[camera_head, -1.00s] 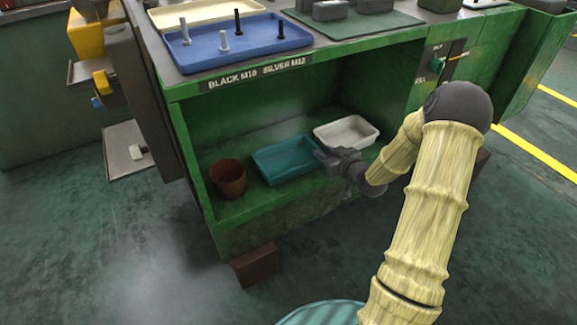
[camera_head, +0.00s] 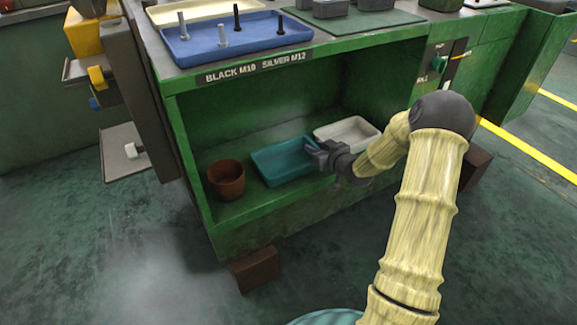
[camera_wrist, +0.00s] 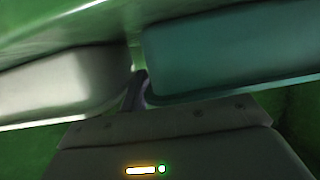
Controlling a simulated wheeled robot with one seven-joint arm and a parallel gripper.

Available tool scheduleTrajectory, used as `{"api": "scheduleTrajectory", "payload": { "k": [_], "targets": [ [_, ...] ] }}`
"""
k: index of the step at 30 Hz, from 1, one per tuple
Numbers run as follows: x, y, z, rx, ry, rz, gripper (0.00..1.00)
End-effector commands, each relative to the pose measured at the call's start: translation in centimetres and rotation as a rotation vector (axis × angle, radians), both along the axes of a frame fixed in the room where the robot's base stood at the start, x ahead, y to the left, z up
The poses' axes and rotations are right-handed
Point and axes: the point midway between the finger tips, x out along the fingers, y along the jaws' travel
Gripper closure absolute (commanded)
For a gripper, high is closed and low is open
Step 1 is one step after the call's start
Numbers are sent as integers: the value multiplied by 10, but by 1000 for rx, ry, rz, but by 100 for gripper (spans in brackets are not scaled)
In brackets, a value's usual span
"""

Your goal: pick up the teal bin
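The teal bin (camera_head: 283,162) sits on the lower shelf of the green workbench, between the brown pot (camera_head: 226,180) and the white bin (camera_head: 347,133). My gripper (camera_head: 318,154) is at the teal bin's right end, by its rim. In the wrist view, the teal bin (camera_wrist: 230,55) fills the upper right and the white bin (camera_wrist: 60,80) is at the left. A dark finger (camera_wrist: 135,92) shows in the narrow gap between them. The other finger is hidden, so I cannot tell whether the gripper is open or holds the rim.
The bench top above the shelf holds a blue tray (camera_head: 200,48) with several bolts. The shelf's front edge (camera_head: 265,222) is below the bins. A drawer unit stands open at the left. The floor in front is clear.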

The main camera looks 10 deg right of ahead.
Motion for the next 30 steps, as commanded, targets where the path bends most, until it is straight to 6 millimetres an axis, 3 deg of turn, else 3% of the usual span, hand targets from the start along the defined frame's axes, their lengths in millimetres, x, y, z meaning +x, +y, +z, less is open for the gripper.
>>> {"api": "scheduleTrajectory", "payload": {
  "k": [12,17,30],
  "targets": [
    [0,0,1,0,0,0,71],
    [0,0,1,0,0,0,100],
    [0,0,8,-1,-2,-1,100]
  ]
}}
